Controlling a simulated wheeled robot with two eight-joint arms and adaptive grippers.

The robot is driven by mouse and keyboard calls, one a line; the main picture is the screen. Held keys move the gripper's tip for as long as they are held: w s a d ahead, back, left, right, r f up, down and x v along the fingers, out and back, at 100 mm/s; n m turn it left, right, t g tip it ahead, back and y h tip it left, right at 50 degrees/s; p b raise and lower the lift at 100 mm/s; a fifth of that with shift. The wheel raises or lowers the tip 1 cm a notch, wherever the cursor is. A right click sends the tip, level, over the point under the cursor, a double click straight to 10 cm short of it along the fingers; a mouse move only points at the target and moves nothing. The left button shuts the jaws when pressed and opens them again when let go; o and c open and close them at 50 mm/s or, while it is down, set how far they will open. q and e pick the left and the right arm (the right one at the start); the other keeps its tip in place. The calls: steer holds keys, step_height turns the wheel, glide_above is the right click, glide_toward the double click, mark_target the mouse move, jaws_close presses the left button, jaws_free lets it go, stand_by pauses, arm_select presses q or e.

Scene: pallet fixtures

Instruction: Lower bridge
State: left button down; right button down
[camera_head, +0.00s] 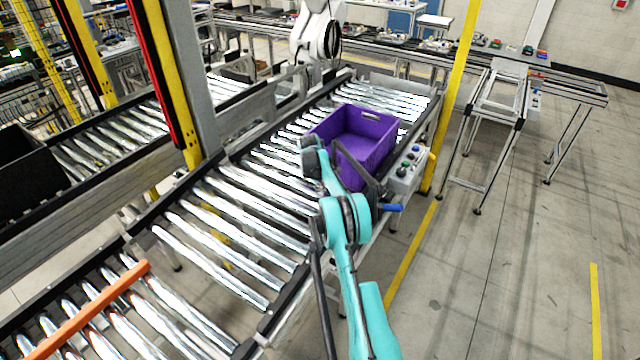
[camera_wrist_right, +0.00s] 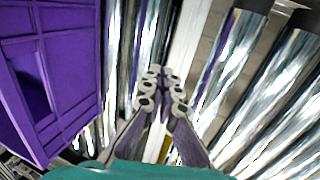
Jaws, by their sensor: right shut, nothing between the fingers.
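The roller conveyor (camera_head: 215,235) runs from the lower left to the upper right in the head view. I cannot tell for certain which of its sections is the bridge. My right arm, teal with grey joints, reaches up over the conveyor's right edge, beside a purple crate. In the wrist view my right gripper (camera_wrist_right: 163,88) is shut and empty, its fingertips in front of shiny rollers (camera_wrist_right: 225,65) and a pale bar (camera_wrist_right: 188,45). I cannot tell whether it touches them. My left gripper is not in view.
The purple crate (camera_head: 350,122) stands on the rollers; it also fills the left of the wrist view (camera_wrist_right: 50,75). A grey button box (camera_head: 408,170) sits by the conveyor's right side. An orange bar (camera_head: 90,310) crosses the lower-left rollers.

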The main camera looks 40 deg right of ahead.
steer(key=shift+x, duration=0.95)
steer(key=v, duration=1.2)
steer(key=shift+s, duration=0.1)
